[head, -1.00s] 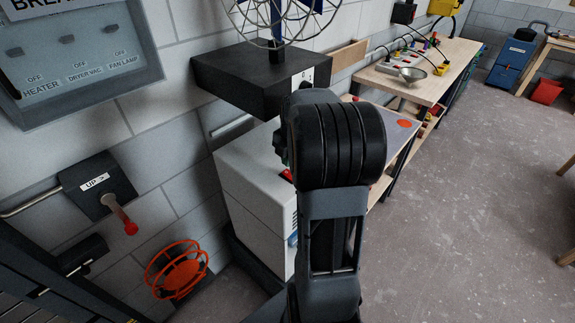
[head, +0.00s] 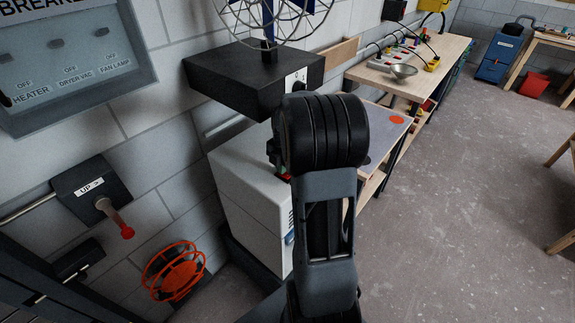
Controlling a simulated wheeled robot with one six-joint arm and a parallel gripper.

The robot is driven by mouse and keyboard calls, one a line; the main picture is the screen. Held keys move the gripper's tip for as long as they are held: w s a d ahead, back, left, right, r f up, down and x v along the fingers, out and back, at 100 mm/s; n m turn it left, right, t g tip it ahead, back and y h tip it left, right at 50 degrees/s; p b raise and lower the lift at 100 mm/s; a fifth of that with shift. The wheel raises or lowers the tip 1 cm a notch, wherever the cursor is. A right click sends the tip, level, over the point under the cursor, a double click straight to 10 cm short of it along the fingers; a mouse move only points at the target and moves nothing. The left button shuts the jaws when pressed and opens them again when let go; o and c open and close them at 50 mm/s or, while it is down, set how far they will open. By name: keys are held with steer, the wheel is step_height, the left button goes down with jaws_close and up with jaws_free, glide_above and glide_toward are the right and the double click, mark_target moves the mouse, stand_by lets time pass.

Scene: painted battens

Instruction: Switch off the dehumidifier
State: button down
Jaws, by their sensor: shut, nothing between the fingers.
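A white-grey box-shaped machine (head: 245,189), which looks like the dehumidifier, stands against the wall at the middle of the head view. A small red part (head: 285,177) shows on its top edge, partly covered by my arm; whether it is a switch, and how it is set, I cannot tell. My arm rises in front of the machine and covers its right side. My gripper's fingers are hidden behind my arm's thick black joint, so I cannot see whether they touch anything.
A black box (head: 235,85) with a wire-caged fan projects from the wall above the machine. A breaker panel (head: 75,60), a lever plate marked UP (head: 85,190) and an orange reel (head: 172,270) are at left. A wooden bench (head: 440,62) stands behind.

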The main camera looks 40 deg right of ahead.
steer(key=shift+s+f, duration=0.1)
steer(key=shift+s, duration=0.1)
steer(key=shift+s+d+r, duration=0.1)
steer(key=shift+s+r, duration=0.2)
steer(key=shift+s, duration=0.25)
steer(key=shift+r, duration=0.15)
step_height(320, 180, up, 14)
steer(key=s+b, duration=0.1)
steer(key=shift+d+f, duration=0.15)
steer(key=shift+f, duration=0.1)
stand_by(0.3)
stand_by(0.6)
